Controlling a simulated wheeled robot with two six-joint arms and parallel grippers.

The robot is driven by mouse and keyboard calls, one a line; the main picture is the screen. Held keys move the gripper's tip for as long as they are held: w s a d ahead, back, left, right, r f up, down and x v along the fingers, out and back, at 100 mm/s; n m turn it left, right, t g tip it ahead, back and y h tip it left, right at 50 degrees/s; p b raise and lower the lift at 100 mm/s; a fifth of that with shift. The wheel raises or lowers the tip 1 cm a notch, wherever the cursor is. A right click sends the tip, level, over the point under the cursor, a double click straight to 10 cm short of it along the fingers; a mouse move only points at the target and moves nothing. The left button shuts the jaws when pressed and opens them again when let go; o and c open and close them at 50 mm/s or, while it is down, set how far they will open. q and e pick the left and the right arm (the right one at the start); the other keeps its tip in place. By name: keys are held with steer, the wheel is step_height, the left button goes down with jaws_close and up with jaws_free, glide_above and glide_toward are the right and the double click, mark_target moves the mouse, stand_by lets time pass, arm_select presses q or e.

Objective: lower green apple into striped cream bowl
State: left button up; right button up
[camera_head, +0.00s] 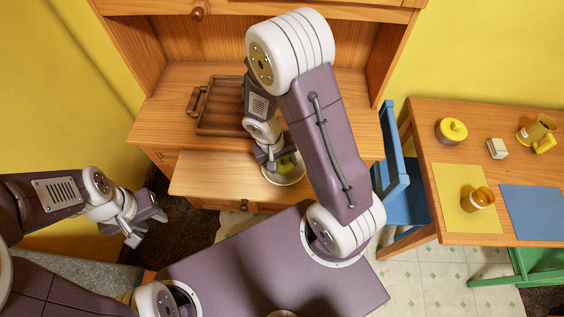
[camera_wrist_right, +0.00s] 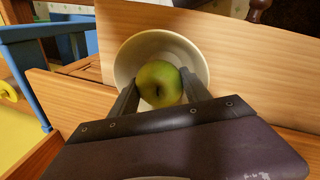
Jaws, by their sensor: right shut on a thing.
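The green apple (camera_wrist_right: 158,84) is between the two fingers of my right gripper (camera_wrist_right: 160,88), which is shut on it. In the right wrist view the apple shows in front of the cream bowl (camera_wrist_right: 190,52), within its rim. I cannot tell whether it touches the bowl's inside. In the head view the apple (camera_head: 286,164) and the bowl (camera_head: 287,181) are partly hidden by my right gripper (camera_head: 278,163). The bowl stands on the wooden pull-out shelf. Its stripes cannot be made out. My left gripper (camera_head: 146,222) is empty, with its fingers apart, left of the shelf.
A brown wooden tray (camera_head: 219,106) lies on the hutch behind the pull-out shelf (camera_head: 215,175). A blue chair (camera_head: 402,180) stands at the right, beside a table (camera_head: 440,148) with a yellow pot (camera_head: 451,131), mugs and mats. The shelf's left part is clear.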

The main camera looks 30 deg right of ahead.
mark_target(280, 162)
steer(key=shift+b+x, duration=0.75)
steer(key=shift+x, duration=0.05)
steer(key=shift+a, duration=0.15)
steer(key=o, duration=1.6)
steer(key=p+v, duration=0.1)
steer(key=v, duration=0.7)
steer(key=shift+a+r+p, duration=0.1)
steer(key=shift+r+p, duration=0.2)
steer(key=shift+r, duration=0.3)
